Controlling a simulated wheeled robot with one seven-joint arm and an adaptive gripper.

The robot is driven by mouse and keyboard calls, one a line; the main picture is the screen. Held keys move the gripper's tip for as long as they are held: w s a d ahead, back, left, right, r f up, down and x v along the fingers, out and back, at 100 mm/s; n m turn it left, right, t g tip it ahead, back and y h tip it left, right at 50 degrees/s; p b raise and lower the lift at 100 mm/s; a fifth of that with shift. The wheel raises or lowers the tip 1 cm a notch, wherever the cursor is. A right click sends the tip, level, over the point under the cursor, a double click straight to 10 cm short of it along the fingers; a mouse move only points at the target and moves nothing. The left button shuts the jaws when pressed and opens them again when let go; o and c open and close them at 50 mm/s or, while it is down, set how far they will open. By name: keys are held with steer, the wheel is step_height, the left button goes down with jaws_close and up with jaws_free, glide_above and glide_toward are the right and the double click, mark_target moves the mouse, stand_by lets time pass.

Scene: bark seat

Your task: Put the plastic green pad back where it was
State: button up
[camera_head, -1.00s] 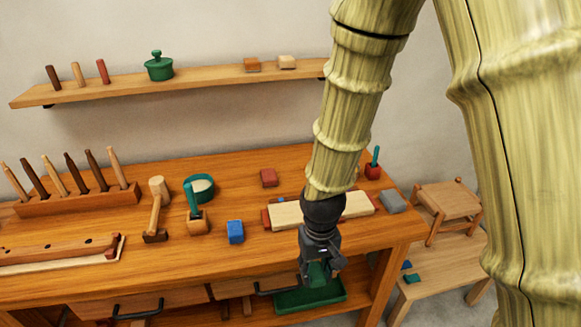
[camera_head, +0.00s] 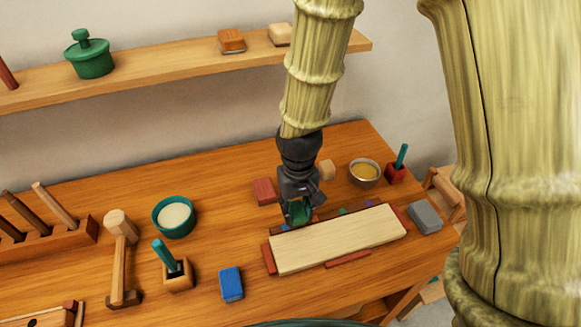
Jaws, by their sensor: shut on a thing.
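My gripper (camera_head: 299,213) points down at the back left of the pale wooden board (camera_head: 340,240) on the workbench. It is shut on a green pad (camera_head: 301,210), partly hidden by the fingers. The pad is near the board's back edge; I cannot tell whether it touches the bench. Small coloured pieces lie along the board's back edge, among them a green one (camera_head: 342,211). Red pieces sit at the board's left end and front edge (camera_head: 348,259).
A red block (camera_head: 264,191), a blue block (camera_head: 231,284) and a grey block (camera_head: 425,217) lie around the board. A bowl (camera_head: 364,172) and a red holder (camera_head: 396,172) stand behind it. A teal bowl (camera_head: 173,217), brush holder (camera_head: 177,274) and mallet (camera_head: 122,258) stand left.

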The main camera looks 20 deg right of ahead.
steer(key=shift+w+r, duration=0.1)
steer(key=shift+w, duration=0.25)
steer(key=w+d+p, duration=0.1)
steer(key=w, duration=0.4)
steer(key=w+d+f+p, duration=0.1)
steer(key=w+d+p, duration=0.1)
steer(key=w, duration=0.2)
steer(key=w+d+p, duration=0.1)
steer(key=w, duration=0.4)
steer(key=shift+w+d+f+p, duration=0.2)
steer(key=shift+w+f+p, duration=0.1)
steer(key=shift+p, duration=0.1)
steer(key=shift+f+p, duration=0.85)
steer(key=shift+f, duration=0.85)
steer(key=shift+f, duration=0.15)
steer(key=o, duration=0.9)
steer(key=shift+r+b, duration=1.9)
steer(key=shift+r, duration=4.25)
